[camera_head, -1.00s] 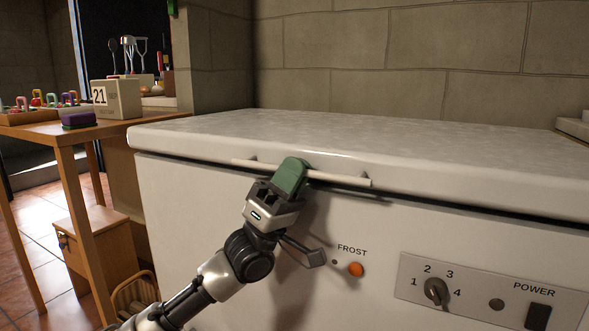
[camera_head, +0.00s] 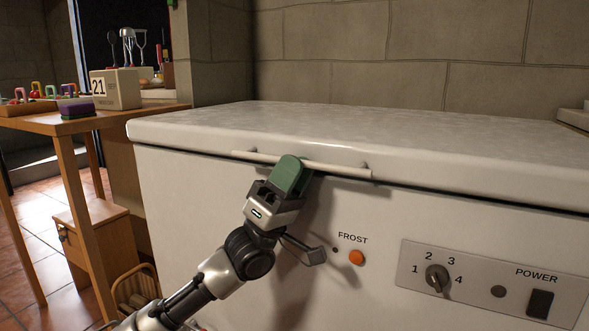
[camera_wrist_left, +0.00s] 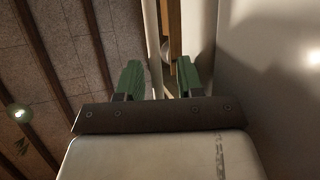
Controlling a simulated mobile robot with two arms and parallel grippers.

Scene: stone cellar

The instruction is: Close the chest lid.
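The chest is a white freezer (camera_head: 215,190) with a broad white lid (camera_head: 330,130). The lid lies low over the body, and a thin dark seam shows under its front edge, clearest toward the right. A pale bar handle (camera_head: 337,170) runs along the lid's front. My left gripper (camera_head: 290,172) is at this handle, with its green fingers near the bar's middle. In the left wrist view, the green fingers (camera_wrist_left: 158,78) stand apart, with the pale bar (camera_wrist_left: 152,45) running between them. I cannot tell whether either finger touches it. My right gripper is not in view.
The freezer front has an orange frost light (camera_head: 356,258) and a control panel (camera_head: 490,284). A wooden table (camera_head: 140,112) stands at the left, with a calendar block (camera_head: 116,88) and a purple-topped sponge (camera_head: 76,108). A stone wall (camera_head: 400,50) rises behind.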

